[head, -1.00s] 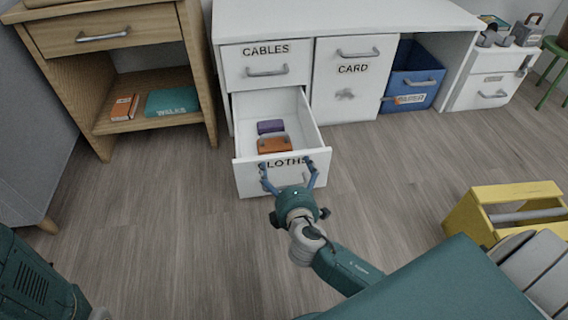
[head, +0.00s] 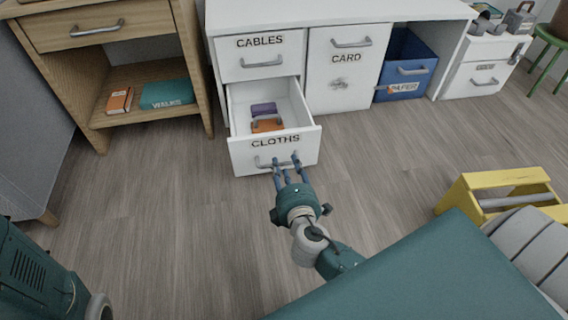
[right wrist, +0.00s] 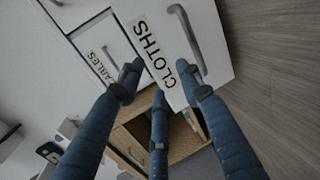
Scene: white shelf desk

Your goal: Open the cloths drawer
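The cloths drawer (head: 275,150) is a white drawer, pulled partly out below the cables drawer (head: 260,53). Its front has the label CLOTHS and a grey bar handle (head: 268,163). A purple item and an orange item (head: 268,124) lie inside. My right gripper (head: 287,165) is in front of the drawer, its blue fingers close to the right part of the handle. In the right wrist view, the three fingers are apart with nothing seen between them, and the handle (right wrist: 188,40) lies beyond the fingertips. Whether a finger touches it is unclear. My left gripper is not in view.
A wooden shelf (head: 150,110) with books stands on the left. The card door (head: 345,75) and a blue bin (head: 408,75) are right of the drawer. A yellow toolbox (head: 480,185) stands on the floor at right. The floor before the drawer is clear.

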